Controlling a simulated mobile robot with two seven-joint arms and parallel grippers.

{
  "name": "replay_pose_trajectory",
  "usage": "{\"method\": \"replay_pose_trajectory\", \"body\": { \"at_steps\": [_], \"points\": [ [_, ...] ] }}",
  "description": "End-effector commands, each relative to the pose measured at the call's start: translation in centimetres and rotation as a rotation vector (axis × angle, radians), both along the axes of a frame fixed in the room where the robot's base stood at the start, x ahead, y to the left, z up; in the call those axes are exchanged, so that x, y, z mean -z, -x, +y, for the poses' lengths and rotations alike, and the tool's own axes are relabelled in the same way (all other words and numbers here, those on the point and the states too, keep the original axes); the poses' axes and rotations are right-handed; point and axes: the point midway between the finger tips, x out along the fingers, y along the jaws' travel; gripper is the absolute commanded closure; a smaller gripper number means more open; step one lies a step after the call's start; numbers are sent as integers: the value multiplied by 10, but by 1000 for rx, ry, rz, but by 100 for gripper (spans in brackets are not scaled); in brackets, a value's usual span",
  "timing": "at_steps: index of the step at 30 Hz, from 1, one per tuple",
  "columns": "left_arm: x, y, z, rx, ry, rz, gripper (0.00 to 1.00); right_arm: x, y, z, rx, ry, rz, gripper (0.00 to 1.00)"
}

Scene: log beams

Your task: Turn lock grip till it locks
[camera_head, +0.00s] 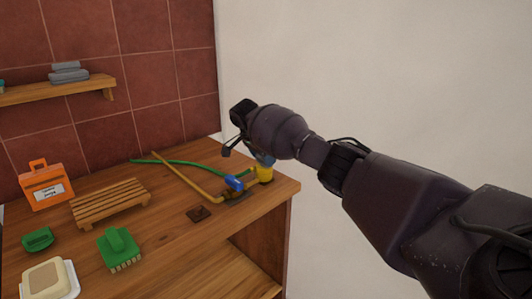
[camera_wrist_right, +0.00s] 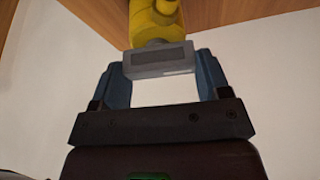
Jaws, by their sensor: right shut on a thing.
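The yellow fitting (camera_head: 265,175) stands at the right corner of the wooden table, with a blue handle (camera_head: 233,183) beside it. In the right wrist view the yellow fitting (camera_wrist_right: 152,20) ends in a grey block (camera_wrist_right: 158,60), which looks like the lock grip. My right gripper (camera_head: 263,160) reaches down over the fitting from the right. In the wrist view its blue fingers (camera_wrist_right: 162,70) are shut on the grey block, one at each side. In the head view my wrist hides the grip. Whether the grip is locked cannot be told. My left gripper is not in view.
A yellow pipe (camera_head: 185,178) and a green hose (camera_head: 180,163) lie on the table (camera_head: 170,245). A slatted wooden rack (camera_head: 108,202), an orange container (camera_head: 42,186), a green brush (camera_head: 118,248) and a soap dish (camera_head: 50,279) stand left. A white wall is behind.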

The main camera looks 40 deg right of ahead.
Motion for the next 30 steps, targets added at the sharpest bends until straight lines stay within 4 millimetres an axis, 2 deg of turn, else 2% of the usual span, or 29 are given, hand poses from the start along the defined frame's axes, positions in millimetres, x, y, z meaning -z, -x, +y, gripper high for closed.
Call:
{"method": "replay_pose_trajectory", "body": {
  "at_steps": [3,12,13,18,30],
  "points": [
    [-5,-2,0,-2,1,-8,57,-2,-1,1,115,-3,0,53],
    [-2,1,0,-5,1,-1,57,1,-1,0,342,-1,2,53],
    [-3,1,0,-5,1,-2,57,1,-1,-1,344,0,1,27],
    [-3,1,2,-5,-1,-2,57,0,-1,-1,339,0,-1,1],
    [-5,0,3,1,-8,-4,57,-3,-2,0,336,0,-3,1]
  ]
}}
